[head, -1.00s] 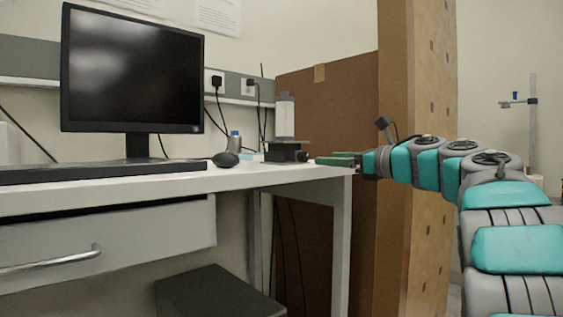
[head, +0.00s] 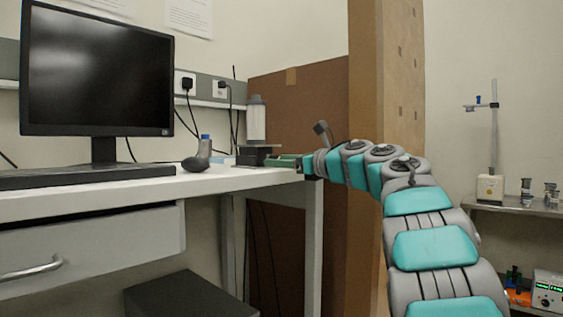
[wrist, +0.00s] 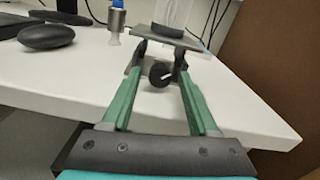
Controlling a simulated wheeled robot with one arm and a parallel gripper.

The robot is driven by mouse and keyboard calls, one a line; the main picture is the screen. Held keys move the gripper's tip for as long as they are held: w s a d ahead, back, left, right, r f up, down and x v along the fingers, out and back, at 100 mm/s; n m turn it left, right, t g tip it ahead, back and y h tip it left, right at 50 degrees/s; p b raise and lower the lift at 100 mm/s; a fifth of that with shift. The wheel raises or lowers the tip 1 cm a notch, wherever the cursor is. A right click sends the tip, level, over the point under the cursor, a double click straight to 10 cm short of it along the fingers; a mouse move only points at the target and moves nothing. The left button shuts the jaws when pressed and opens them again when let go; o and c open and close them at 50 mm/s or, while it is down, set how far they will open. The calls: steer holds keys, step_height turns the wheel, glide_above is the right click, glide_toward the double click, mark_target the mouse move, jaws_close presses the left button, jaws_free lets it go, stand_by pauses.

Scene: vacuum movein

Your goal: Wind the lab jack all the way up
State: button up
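The lab jack (head: 257,150) stands near the right end of the white bench and carries a pale bottle (head: 256,122) with a grey cap. In the wrist view the jack's dark top plate (wrist: 190,42) is tilted in the picture, and its round black knob (wrist: 160,75) with a pale mark faces me. My gripper (wrist: 160,62) has green fingers, one on each side of the knob, with visible gaps between finger and knob. It is open and holds nothing. In the head view the gripper (head: 283,161) reaches in from the right; the knob is hidden there.
On the bench (head: 90,193) are a monitor (head: 97,70), a keyboard (head: 85,176), a black mouse (head: 195,164) and a small blue-capped bottle (head: 204,147). A brown board (head: 295,200) stands behind my arm. A shelf (head: 520,208) with lab ware is at far right.

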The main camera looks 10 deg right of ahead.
jaws_close()
stand_by(0.3)
steer(key=m+p, duration=0.2)
steer(key=shift+r+m+p, duration=0.15)
steer(key=shift+m+p, duration=0.15)
steer(key=shift+m, duration=0.1)
steer(key=shift+f+m+p, duration=0.25)
steer(key=shift+m+p, duration=0.3)
steer(key=shift+m, duration=0.45)
steer(key=shift+o, duration=0.8)
jaws_free()
steer(key=shift+d, duration=0.1)
